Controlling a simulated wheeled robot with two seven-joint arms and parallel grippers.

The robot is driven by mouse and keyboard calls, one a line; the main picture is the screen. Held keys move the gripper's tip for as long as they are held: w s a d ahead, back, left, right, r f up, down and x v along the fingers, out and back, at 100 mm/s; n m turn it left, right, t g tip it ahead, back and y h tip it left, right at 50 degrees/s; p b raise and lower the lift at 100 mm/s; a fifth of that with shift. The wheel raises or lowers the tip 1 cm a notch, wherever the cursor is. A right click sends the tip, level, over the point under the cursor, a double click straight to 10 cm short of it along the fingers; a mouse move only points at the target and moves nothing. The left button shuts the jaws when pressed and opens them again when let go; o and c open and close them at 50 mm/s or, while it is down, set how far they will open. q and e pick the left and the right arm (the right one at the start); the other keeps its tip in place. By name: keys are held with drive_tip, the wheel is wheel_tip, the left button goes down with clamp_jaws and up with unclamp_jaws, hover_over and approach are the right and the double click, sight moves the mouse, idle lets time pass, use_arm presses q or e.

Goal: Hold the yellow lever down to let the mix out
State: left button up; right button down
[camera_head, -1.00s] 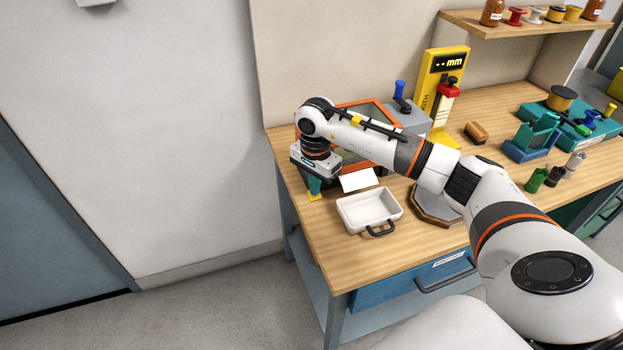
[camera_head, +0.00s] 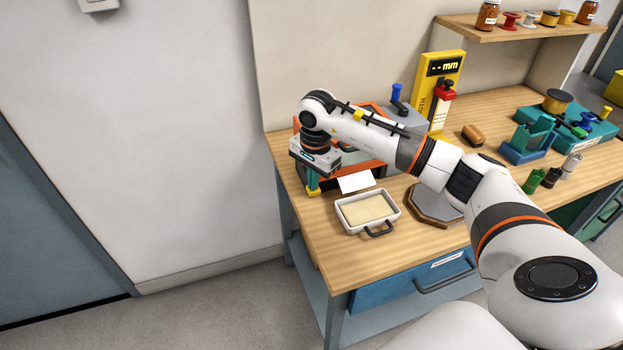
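My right gripper (camera_head: 314,178) points down at the front left corner of an orange-framed machine (camera_head: 363,169). Its fingers are small here, and I cannot tell whether they are open or shut. A bit of yellow, likely the yellow lever (camera_head: 318,189), shows right at the fingertips; most of it is hidden. A white tray (camera_head: 352,230) with a dark handle stands in front of the machine, and pale yellowish mix (camera_head: 366,208) covers its floor. My forearm hides much of the machine. My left gripper is not in view.
A white card (camera_head: 356,183) lies behind the tray. A wooden-rimmed octagonal plate (camera_head: 428,209) is right of the tray, under my arm. A yellow gauge (camera_head: 439,85) stands behind. The wooden bench (camera_head: 330,262) is clear in front of the tray.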

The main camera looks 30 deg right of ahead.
sight(314, 193)
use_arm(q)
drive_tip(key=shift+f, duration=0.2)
use_arm(e)
drive_tip(key=f, duration=0.1)
drive_tip(key=s+f, duration=0.1)
drive_tip(key=f, duration=0.1)
drive_tip(key=shift+s+a+g, duration=0.15)
drive_tip(key=shift+a+g, duration=0.1)
drive_tip(key=shift+g, duration=0.05)
drive_tip(key=shift+w+d+r+p, duration=0.1)
drive_tip(key=shift+w+r+p, duration=0.25)
drive_tip(key=shift+r+p, duration=0.45)
drive_tip(key=shift+w+d+r+p, duration=0.1)
drive_tip(key=shift+w+r+p, duration=0.3)
drive_tip(key=shift+r, duration=0.55)
wheel_tip(314, 193, up, 5)
drive_tip(key=shift+s+f+p, duration=0.15)
drive_tip(key=shift+f+p, duration=0.05)
drive_tip(key=shift+p, duration=1)
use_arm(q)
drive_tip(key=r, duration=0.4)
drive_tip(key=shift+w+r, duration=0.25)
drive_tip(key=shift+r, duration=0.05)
use_arm(e)
drive_tip(key=shift+d, duration=0.1)
